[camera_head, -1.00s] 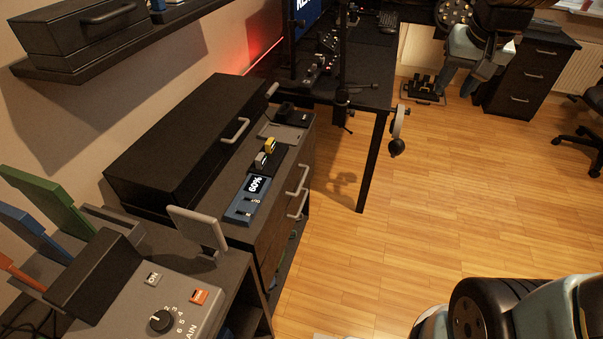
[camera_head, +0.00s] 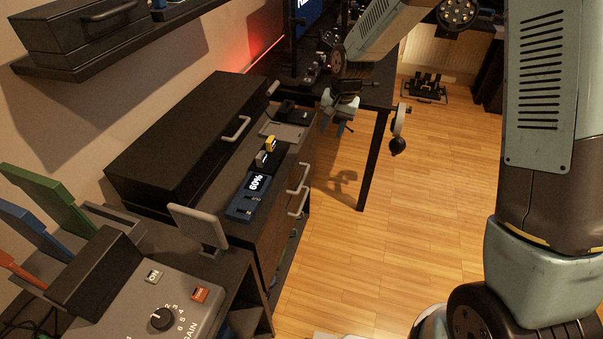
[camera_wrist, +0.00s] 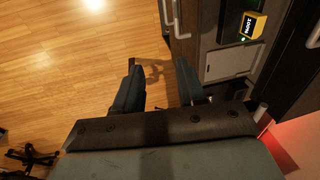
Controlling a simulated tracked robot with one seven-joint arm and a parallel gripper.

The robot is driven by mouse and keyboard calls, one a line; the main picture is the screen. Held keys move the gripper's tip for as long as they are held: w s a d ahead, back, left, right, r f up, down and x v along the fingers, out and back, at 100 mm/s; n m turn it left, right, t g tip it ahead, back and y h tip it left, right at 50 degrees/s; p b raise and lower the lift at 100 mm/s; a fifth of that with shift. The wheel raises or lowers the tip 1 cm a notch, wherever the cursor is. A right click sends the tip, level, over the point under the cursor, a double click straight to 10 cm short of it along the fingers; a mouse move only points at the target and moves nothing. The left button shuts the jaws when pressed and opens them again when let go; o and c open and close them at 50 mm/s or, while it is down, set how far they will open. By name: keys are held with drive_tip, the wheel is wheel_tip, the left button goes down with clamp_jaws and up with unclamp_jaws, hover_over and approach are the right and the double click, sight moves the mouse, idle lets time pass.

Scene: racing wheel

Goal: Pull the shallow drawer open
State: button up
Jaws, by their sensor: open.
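A cabinet (camera_head: 272,222) with two drawer fronts, one above the other, stands at the centre-left; both look shut. The upper drawer has a grey bar handle (camera_head: 299,179), and the lower one has a similar handle (camera_head: 298,204). I cannot tell their depths from here. My gripper (camera_head: 337,115) is open and empty, beyond the cabinet's far end and above handle level, apart from both handles. In the wrist view my gripper (camera_wrist: 157,68) has its fingers spread over bare floor, with a drawer handle (camera_wrist: 177,20) ahead and slightly right.
The floor (camera_head: 430,230) right of the cabinet is clear.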

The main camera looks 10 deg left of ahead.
approach(304, 177)
drive_tip(key=shift+g, duration=0.4)
drive_tip(key=f, duration=0.2)
drive_tip(key=a+f, duration=0.1)
drive_tip(key=f, duration=0.2)
drive_tip(key=w+f, duration=0.1)
drive_tip(key=f, duration=0.2)
drive_tip(key=shift+a, duration=0.2)
drive_tip(key=shift+c, duration=0.3)
clamp_jaws()
